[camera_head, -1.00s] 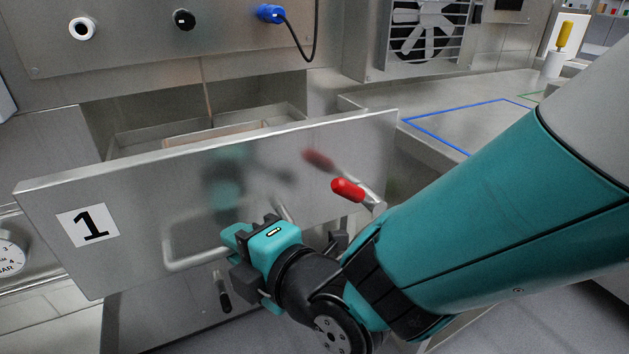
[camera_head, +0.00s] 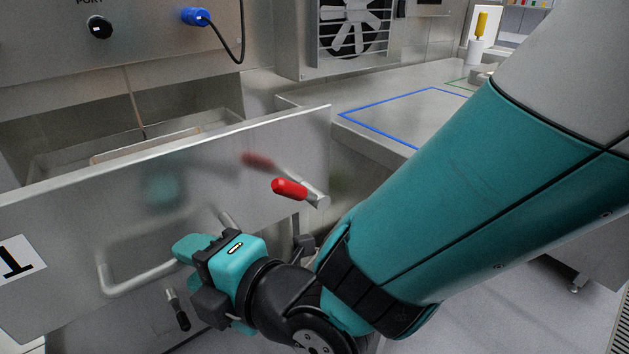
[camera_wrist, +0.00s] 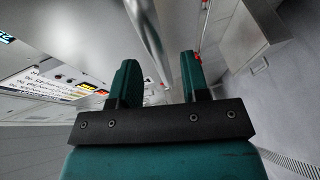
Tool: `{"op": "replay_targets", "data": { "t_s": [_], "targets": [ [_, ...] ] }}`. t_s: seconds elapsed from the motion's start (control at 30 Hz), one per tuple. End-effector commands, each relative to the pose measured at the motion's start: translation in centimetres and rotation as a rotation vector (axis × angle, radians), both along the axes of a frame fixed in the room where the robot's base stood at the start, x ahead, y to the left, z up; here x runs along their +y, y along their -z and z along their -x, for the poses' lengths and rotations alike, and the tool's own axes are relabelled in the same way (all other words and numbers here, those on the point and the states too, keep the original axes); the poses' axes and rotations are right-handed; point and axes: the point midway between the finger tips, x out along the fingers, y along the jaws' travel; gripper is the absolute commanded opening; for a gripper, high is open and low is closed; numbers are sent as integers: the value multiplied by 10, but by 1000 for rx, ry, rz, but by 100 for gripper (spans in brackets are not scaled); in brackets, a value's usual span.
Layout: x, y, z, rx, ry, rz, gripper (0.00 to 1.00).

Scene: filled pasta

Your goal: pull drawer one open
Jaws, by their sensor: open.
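Drawer one has a steel front (camera_head: 130,190) with a black "1" on a white label (camera_head: 18,268) at its left, cut by the picture's edge. The drawer stands out from the cabinet, with its open box showing behind the front. Its bar handle (camera_head: 135,280) is on the front's lower middle. My gripper (camera_head: 188,248) is at the handle, its fingers partly covering the bar. In the wrist view my gripper (camera_wrist: 160,78) has its two fingers apart, and the handle bar (camera_wrist: 147,35) runs between them in the picture. I cannot tell whether they touch it.
A red-tipped lever (camera_head: 290,188) sticks out by the drawer front's right side, close above my gripper. A black-tipped lever (camera_head: 182,318) is below the handle. A counter with a blue outline (camera_head: 400,112) lies right. A blue plug (camera_head: 195,16) hangs on the panel behind.

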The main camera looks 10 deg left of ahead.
Motion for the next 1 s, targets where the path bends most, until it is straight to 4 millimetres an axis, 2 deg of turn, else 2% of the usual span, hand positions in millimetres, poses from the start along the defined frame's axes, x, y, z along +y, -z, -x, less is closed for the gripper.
{"op": "replay_targets", "data": {
  "t_s": [0.2, 0.47, 0.87, 1.0],
  "targets": [
    [-54, -8, 19, -1, 5, -2, 42],
    [-82, -10, 31, -6, 2, -6, 42],
    [-105, -15, 40, -6, 1, -6, 42],
    [-120, -24, 45, -2, 3, -4, 42]
  ]
}}
